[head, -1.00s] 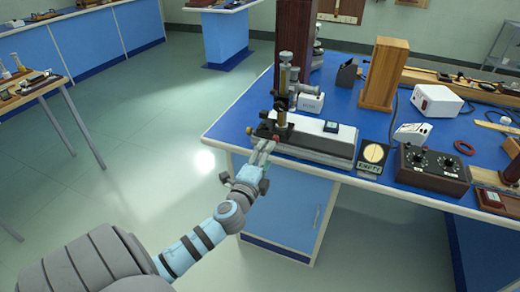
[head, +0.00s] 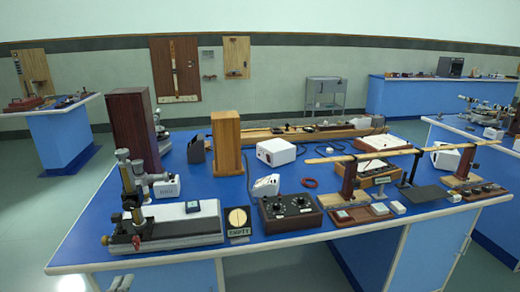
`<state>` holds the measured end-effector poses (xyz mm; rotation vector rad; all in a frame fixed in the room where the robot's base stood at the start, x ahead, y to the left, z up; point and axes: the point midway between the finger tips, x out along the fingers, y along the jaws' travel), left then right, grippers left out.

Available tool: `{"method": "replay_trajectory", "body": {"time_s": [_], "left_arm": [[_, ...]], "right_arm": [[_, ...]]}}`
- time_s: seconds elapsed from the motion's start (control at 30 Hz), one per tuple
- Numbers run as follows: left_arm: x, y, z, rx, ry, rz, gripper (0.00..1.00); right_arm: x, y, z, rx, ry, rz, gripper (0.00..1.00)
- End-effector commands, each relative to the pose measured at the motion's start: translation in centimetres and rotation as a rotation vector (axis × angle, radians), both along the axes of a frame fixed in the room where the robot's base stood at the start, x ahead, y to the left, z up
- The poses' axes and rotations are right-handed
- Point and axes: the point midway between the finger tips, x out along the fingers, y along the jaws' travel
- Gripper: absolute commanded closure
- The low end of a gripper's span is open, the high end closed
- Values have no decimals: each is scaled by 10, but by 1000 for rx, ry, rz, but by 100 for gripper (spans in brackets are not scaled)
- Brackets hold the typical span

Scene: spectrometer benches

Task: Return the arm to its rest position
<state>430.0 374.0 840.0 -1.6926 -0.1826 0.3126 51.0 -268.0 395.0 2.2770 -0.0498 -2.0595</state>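In the head view, what looks like the tips of my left gripper (head: 121,283) just shows at the bottom edge, below the front left edge of the blue bench. The rest of that gripper and its arm are out of frame, and too little shows to tell open from shut. It appears apart from the instrument with a grey and brass upright scope (head: 130,190) on a long dark base. My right gripper is not in view.
Open floor (head: 30,215) lies left of the bench. Other benches stand behind and right.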

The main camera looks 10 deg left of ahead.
Motion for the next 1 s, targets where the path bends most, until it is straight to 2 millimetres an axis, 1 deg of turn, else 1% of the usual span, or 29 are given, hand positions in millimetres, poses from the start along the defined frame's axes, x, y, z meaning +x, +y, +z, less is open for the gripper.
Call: {"method": "replay_trajectory", "body": {"time_s": [0.03,0.07,0.1,0.17,0.2,0.27,0.3,0.37,0.4,0.43,0.47,0.5,0.6,0.63,0.67,0.7,0.73,1.0], "left_arm": [[-4,6,-32,-60,59,12,45],[-8,11,-57,-112,105,26,45],[-19,16,-94,-197,175,55,45],[-43,22,-154,-340,284,118,45],[-66,24,-194,-442,356,172,45],[-107,21,-248,-589,454,267,45],[-139,15,-280,-683,516,340,45],[-192,1,-322,-818,600,460,45],[-228,-11,-343,-897,650,541,45],[-254,-21,-356,-948,685,601,45],[-279,-33,-367,-993,717,658,45],[-309,-47,-377,-1041,756,726,45],[-364,-79,-388,-1109,836,843,45],[-374,-87,-389,-1118,855,861,45],[-380,-94,-389,-1125,870,871,45],[-381,-103,-387,-1134,877,870,45],[-380,-107,-387,-1141,878,867,45],[-379,-107,-388,-1140,878,864,45]], "right_arm": [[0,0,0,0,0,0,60],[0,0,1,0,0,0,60],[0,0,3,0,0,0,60],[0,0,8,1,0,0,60],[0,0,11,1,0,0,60],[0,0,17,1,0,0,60],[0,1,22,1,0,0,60],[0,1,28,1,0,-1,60],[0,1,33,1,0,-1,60],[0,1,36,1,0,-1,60],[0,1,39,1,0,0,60],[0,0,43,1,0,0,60],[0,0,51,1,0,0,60],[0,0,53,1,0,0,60],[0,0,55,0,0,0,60],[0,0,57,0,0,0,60],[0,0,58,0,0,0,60],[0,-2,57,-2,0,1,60]]}}
